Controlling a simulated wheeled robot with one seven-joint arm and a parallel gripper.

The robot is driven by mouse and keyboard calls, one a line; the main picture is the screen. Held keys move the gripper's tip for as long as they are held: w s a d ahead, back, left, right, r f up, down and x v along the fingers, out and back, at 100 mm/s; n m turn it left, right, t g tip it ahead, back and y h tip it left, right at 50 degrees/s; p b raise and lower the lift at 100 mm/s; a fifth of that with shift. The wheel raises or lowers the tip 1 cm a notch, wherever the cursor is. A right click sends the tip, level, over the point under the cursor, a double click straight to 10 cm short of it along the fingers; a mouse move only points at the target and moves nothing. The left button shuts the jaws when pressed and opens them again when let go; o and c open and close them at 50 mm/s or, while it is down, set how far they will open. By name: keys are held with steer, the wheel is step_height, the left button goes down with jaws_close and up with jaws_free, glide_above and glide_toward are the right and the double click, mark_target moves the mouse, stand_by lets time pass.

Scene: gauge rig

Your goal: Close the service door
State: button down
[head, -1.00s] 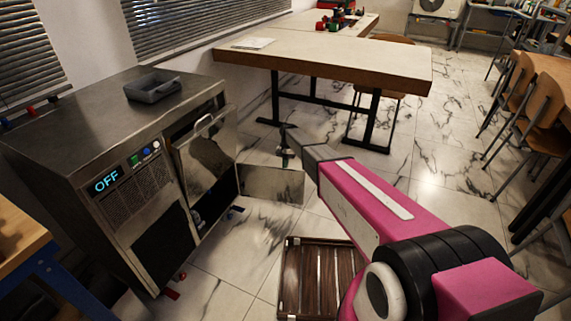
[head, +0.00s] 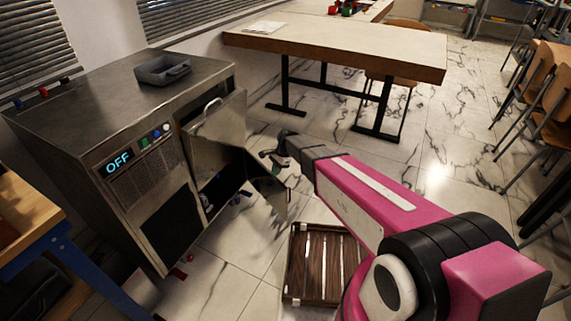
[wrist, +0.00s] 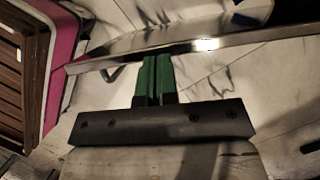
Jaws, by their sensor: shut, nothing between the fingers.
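The steel cabinet (head: 165,210) stands at the left with a lit OFF display. Its low service door (head: 268,182) is partly open, jutting out from the front at the cabinet's right side. My gripper (head: 272,158) is at the door's upper edge in the head view. In the wrist view my green fingers (wrist: 155,62) are together and empty, with their tips against or very near the door's long metal edge (wrist: 220,40). I cannot tell whether they touch. A steel panel with a handle (head: 218,125) is tilted out above the service door.
A grey tray (head: 163,70) sits on the cabinet top. A slatted wooden crate (head: 322,265) lies on the floor near my arm. A long table (head: 345,48) stands behind. Small red and blue items lie on the floor by the cabinet.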

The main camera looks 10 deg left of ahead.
steer(key=s+a+m+t, duration=0.1)
steer(key=s+a+m, duration=0.2)
steer(key=a, duration=0.5)
steer(key=s+a+m+t+y, duration=0.1)
steer(key=s+a+m, duration=0.2)
steer(key=a, duration=0.6)
steer(key=shift+s+m, duration=0.4)
steer(key=shift+s, duration=0.8)
steer(key=shift+d, duration=0.15)
